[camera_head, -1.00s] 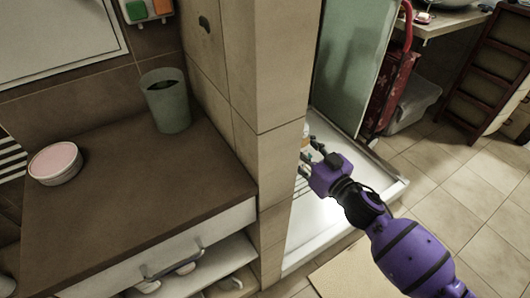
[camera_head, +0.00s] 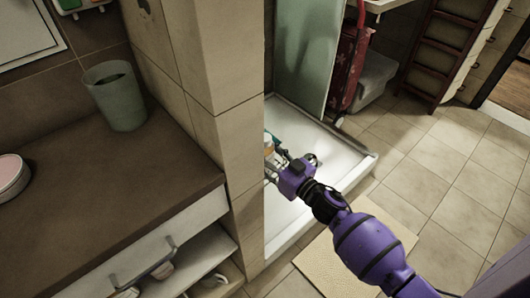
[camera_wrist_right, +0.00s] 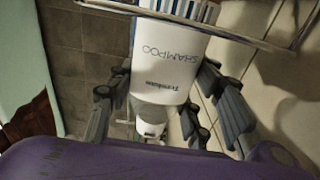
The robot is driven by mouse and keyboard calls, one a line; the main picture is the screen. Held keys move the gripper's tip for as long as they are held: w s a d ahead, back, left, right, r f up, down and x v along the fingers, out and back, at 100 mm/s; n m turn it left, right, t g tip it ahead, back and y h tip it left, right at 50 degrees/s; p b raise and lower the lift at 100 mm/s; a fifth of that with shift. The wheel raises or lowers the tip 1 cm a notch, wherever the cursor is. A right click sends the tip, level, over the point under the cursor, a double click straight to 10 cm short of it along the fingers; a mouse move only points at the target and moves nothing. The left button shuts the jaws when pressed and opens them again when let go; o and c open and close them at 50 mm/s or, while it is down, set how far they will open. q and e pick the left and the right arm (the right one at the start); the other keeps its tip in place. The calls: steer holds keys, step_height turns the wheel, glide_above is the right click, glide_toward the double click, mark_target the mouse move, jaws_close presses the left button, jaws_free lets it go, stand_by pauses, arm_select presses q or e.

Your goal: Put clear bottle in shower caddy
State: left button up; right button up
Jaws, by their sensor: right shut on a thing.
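My right gripper (camera_head: 284,160) is beside the tiled pillar, above the shower tray. In the right wrist view its fingers are on both sides of a white bottle marked SHAMPOO (camera_wrist_right: 168,60), with a striped blue end, and it is shut on this bottle. The bottle looks white rather than clear, and its lettering is upside down in this view. A wire rack, seemingly the shower caddy (camera_wrist_right: 255,42), crosses the bottle's striped end; I cannot tell whether the bottle rests in it. In the head view the pillar hides most of the caddy. My left gripper is not in view.
The tiled pillar (camera_head: 215,110) stands close left of my right gripper. A brown counter (camera_head: 110,195) holds a grey-green cup (camera_head: 115,98) and a pink-topped tin (camera_head: 10,175). A glass panel (camera_head: 305,55) rises behind the white shower tray (camera_head: 335,155). Open floor lies right.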

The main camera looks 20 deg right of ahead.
steer(key=shift+f, duration=0.15)
steer(key=o, duration=1.3)
steer(key=shift+s+r, duration=0.1)
steer(key=shift+r, duration=0.1)
steer(key=v, duration=1.2)
steer(key=s+f+m+g+h, duration=0.2)
steer(key=s+f+h, duration=0.1)
steer(key=s+f, duration=0.5)
steer(key=s+f+m+g+h, duration=0.15)
steer(key=s+f, duration=0.35)
steer(key=s, duration=0.5)
steer(key=s+a+f+g, duration=0.1)
steer(key=s+g, duration=0.1)
steer(key=s, duration=0.4)
steer(key=s+a+f+g+h, duration=0.1)
steer(key=s+a+f+g, duration=0.1)
steer(key=s, duration=0.5)
steer(key=s+a+f+g, duration=0.1)
steer(key=s+f+g, duration=0.1)
steer(key=s, duration=0.4)
steer(key=shift+s+a+f+g+h, duration=0.1)
steer(key=shift+s+a+g+h, duration=0.15)
steer(key=shift+a+g, duration=0.15)
